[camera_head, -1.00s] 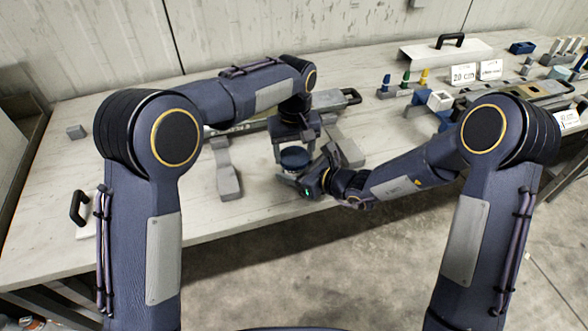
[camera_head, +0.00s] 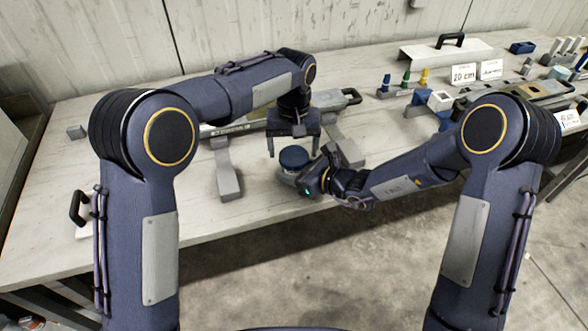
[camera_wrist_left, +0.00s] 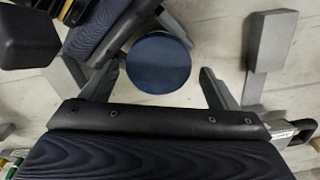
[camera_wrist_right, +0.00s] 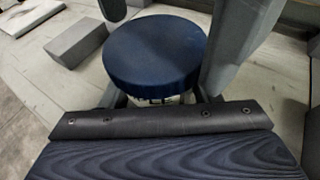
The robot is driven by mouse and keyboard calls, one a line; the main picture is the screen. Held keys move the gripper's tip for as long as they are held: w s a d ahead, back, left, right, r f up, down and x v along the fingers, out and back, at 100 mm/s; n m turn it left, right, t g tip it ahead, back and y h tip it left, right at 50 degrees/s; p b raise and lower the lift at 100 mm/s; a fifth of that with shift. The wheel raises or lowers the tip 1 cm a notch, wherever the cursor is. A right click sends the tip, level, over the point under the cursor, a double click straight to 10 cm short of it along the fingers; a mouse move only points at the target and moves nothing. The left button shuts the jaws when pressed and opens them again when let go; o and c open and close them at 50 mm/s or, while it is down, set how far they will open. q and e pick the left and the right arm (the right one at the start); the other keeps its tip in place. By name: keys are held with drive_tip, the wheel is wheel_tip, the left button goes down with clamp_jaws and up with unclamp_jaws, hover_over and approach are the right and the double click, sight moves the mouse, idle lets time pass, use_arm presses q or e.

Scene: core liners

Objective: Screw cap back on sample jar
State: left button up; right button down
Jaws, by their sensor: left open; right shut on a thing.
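The sample jar stands on the table with its dark blue cap (camera_head: 294,157) on top; the cap hides most of the jar. My right gripper (camera_head: 296,180) is shut on the jar from the side, below the cap. In the right wrist view the blue cap (camera_wrist_right: 152,55) is large and close, and a little of the jar (camera_wrist_right: 160,99) shows under it. My left gripper (camera_head: 293,148) points down just above and behind the cap, open and apart from it. In the left wrist view the round cap (camera_wrist_left: 158,62) lies between its spread fingers.
A grey block with a strap-like arm (camera_head: 228,180) lies left of the jar, and another grey block (camera_head: 346,152) lies close behind it on the right. Colored pegs (camera_head: 405,80) and label cards (camera_head: 464,74) stand farther right. The table's front left is clear.

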use_arm(q)
wheel_tip(320, 180, up, 3)
drive_tip(key=shift+s+d+r, duration=0.1)
drive_tip(key=shift+d+r, duration=0.05)
drive_tip(key=shift+c, duration=0.3)
drive_tip(key=shift+r, duration=0.2)
drive_tip(key=shift+r+n, duration=1.5)
drive_tip(key=shift+n, duration=0.1)
drive_tip(key=shift+f, duration=4.05)
